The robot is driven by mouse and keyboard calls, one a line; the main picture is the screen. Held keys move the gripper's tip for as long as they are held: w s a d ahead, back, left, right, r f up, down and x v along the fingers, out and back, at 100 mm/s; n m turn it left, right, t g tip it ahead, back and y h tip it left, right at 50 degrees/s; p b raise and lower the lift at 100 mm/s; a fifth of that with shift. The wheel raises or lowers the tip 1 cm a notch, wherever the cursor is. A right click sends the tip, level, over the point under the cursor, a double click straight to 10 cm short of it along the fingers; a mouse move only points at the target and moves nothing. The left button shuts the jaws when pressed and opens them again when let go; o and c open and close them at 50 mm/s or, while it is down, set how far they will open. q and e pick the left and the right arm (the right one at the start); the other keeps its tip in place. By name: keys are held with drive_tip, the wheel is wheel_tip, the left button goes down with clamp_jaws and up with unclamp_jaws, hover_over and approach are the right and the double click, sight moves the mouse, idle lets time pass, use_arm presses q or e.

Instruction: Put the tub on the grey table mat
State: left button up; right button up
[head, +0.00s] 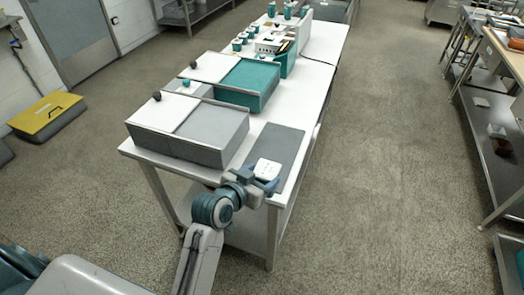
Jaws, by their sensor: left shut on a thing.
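A small white tub (266,167) is at the near right corner of the white table. My left gripper (264,180) is shut on it, with the blue-grey fingers at its near side. The grey table mat (281,143) lies flat on the table, to the right of the grey box. The tub overlaps the mat's near end in the head view. I cannot tell whether the tub touches the mat or is held just above it. The gripper partly hides the tub's lower side. My right gripper is not in view.
A grey box with a white lid (156,113) stands close left of the mat. A teal box (250,83) stands behind it. Several teal and white containers and a white device (271,43) are farther back. The mat's far part is bare. A steel shelf bench (487,130) is at right.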

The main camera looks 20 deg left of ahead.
use_arm(q)
drive_tip(key=w+a+f+p, duration=0.2)
drive_tip(key=w, duration=0.4)
drive_tip(key=w+a+f+p, duration=0.2)
drive_tip(key=w, duration=0.4)
drive_tip(key=shift+w+f, duration=0.25)
drive_tip(key=shift+f, duration=0.1)
drive_tip(key=shift+f, duration=0.1)
drive_tip(key=o, duration=1.9)
drive_tip(key=shift+c, duration=0.2)
drive_tip(key=shift+s, duration=0.1)
